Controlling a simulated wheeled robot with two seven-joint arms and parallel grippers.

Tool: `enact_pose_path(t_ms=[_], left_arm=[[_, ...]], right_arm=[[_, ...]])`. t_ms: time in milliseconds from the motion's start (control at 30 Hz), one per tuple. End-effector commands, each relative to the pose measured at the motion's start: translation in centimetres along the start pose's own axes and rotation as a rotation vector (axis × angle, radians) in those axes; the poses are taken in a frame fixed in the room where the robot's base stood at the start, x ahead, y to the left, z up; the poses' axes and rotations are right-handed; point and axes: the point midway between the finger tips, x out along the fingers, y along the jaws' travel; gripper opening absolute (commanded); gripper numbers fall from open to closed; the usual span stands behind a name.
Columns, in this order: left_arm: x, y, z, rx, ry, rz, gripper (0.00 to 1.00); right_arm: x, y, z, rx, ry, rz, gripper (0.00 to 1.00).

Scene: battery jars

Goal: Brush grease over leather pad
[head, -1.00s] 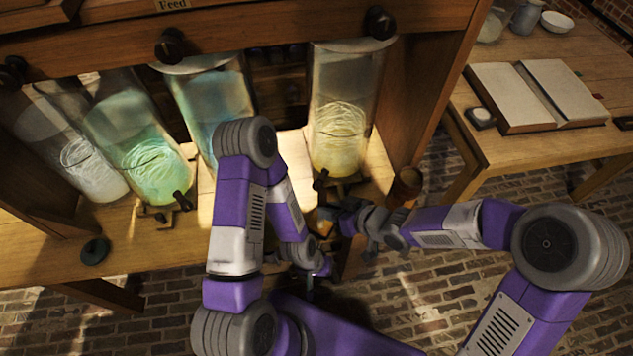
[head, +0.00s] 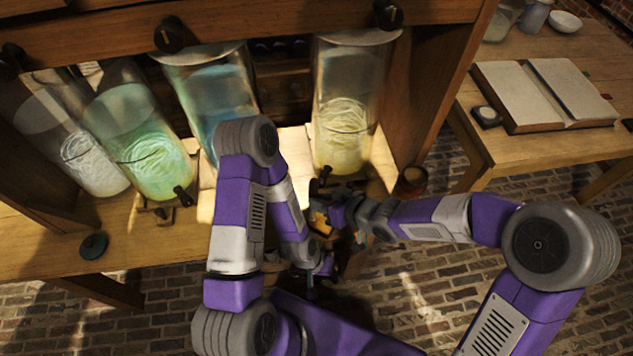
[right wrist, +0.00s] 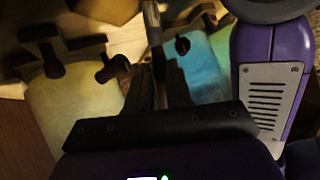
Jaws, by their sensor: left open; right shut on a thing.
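My right gripper (head: 340,214) is shut on a thin stick-like tool (right wrist: 152,24), seen between its dark fingers in the right wrist view; it looks like the brush, but its bristles are not clear. The gripper is in front of the yellow jar, beside a small orange-brown piece (head: 319,222) that may be the leather pad. I cannot tell whether they touch. A brown pot (head: 411,181), perhaps holding grease, stands to the right of the gripper at the bench edge. My left gripper (head: 312,284) is open, lower down and in front of the bench, partly hidden by its arm.
Tall glass jars with white, green, blue and yellow (head: 342,130) contents stand in the wooden rack. Small dark taps stick out below them. A dark round disc (head: 93,246) lies on the bench at left. A side table at right holds an open book (head: 545,95).

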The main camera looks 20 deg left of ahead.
Motion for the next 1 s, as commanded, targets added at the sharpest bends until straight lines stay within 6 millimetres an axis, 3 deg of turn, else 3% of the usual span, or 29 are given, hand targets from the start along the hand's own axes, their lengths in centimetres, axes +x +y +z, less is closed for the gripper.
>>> enact_pose_path(t_ms=[133, 267, 1000], left_arm=[[0.7, -0.3, 0.0, 0.000, 0.000, 0.000, 0.43], [-0.9, 0.3, 0.0, 0.000, 0.000, 0.000, 0.43], [-6.0, 2.2, 0.3, 0.000, 0.000, 0.000, 0.43]], right_arm=[[1.1, -0.4, -0.4, 0.002, 0.001, 0.003, 0.00], [-0.5, -0.9, -2.5, 0.002, 0.006, 0.008, 0.00], [-3.9, -2.3, -6.8, 0.005, 0.003, 0.010, 0.00]])
